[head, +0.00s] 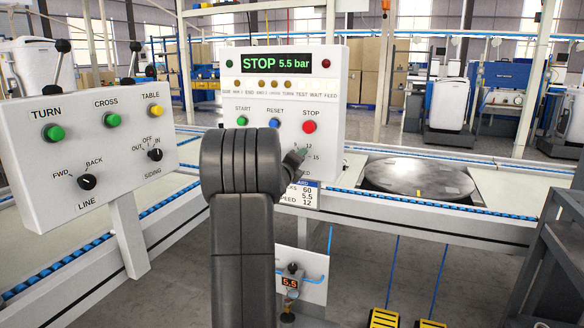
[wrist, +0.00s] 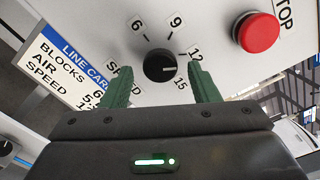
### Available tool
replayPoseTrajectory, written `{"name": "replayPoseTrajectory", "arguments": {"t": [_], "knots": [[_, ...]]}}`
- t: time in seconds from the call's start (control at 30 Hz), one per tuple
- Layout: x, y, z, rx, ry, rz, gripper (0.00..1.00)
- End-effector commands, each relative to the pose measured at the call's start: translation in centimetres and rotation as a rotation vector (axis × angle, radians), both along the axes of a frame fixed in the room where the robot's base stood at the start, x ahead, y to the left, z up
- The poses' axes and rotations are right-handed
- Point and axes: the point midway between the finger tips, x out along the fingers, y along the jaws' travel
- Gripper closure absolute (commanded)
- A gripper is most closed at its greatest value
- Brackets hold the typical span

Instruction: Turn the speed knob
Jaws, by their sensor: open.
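The speed knob (wrist: 160,66) is black and round, on a light panel, with marks 6, 9, 12 and 15 around it in the wrist view. Its white pointer line faces right in that view, between the 12 and 15 marks. My gripper (wrist: 154,66) is open, with one green finger on each side of the knob and gaps between. In the head view my gripper (head: 301,151) is at the lower part of the panel and hides most of the knob. The line card (wrist: 75,67) is beside the knob; in the head view it reads speed 12.
A red STOP button (wrist: 258,32) sits close to the knob. The panel display (head: 267,63) reads STOP 5.5 bar. START (head: 242,121) and RESET (head: 274,123) buttons are above my gripper. A second control panel (head: 85,150) stands at left, a round turntable (head: 418,177) at right.

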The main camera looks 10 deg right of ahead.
Motion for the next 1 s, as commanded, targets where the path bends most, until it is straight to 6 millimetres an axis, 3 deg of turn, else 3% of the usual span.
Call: {"name": "replayPoseTrajectory", "arguments": {"t": [0.17, 0.6, 0.8, 1.0], "knots": [[-1.9, 1.4, 0.1, -0.001, 0.0, 0.002, 0.45], [-9.4, 6.4, 0.1, 0.0, 0.002, 0.002, 0.45], [-10.9, 7.4, 0.0, 0.0, 0.001, 0.001, 0.45], [-11.2, 7.5, 0.0, 0.0, 0.0, -0.001, 0.45]]}}
